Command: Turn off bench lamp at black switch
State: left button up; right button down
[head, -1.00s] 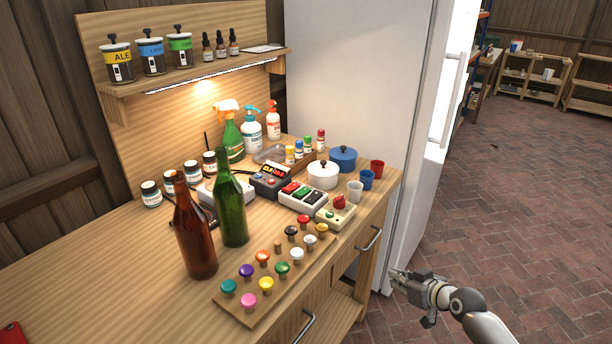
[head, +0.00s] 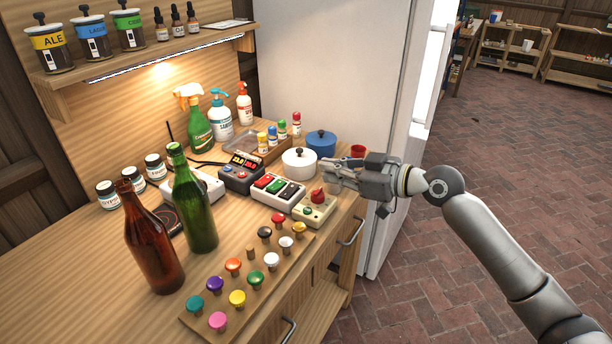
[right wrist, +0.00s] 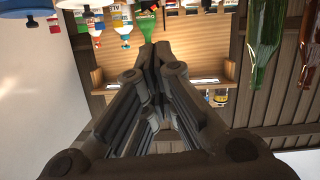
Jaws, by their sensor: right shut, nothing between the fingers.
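The bench lamp (head: 165,60) is a bright strip under the wall shelf, and it is lit. A switch box (head: 277,192) with red, green and black rocker switches lies on the bench, left of my right gripper. My right gripper (head: 328,172) is shut and empty, above the right end of the bench by the white pot, apart from the switches. In the right wrist view its fingers (right wrist: 155,50) meet at the tips, with the bench's back board beyond. My left gripper is in no view.
A green bottle (head: 194,205) and a brown bottle (head: 152,240) stand tall at the left. A board of coloured knobs (head: 205,322) lies in front.

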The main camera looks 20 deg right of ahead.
send_over(289, 191)
jog(key=s+d, duration=0.1)
jog(key=d, duration=0.1)
jog(key=shift+s+a+f+p, duration=0.1)
jog(key=shift+f+p, duration=0.1)
jog(key=shift+f, duration=0.35)
jog(key=shift+a+f+p, duration=0.1)
jog(key=shift+f+p, duration=0.05)
jog(key=shift+f, duration=0.4)
notch_tip(289, 191, down, 3)
jog(key=shift+r+b, duration=0.1)
jog(key=shift+b, duration=0.9)
jog(key=shift+d+f+b, duration=0.2)
jog(key=shift+f+b, duration=0.3)
jog(key=shift+f, duration=0.2)
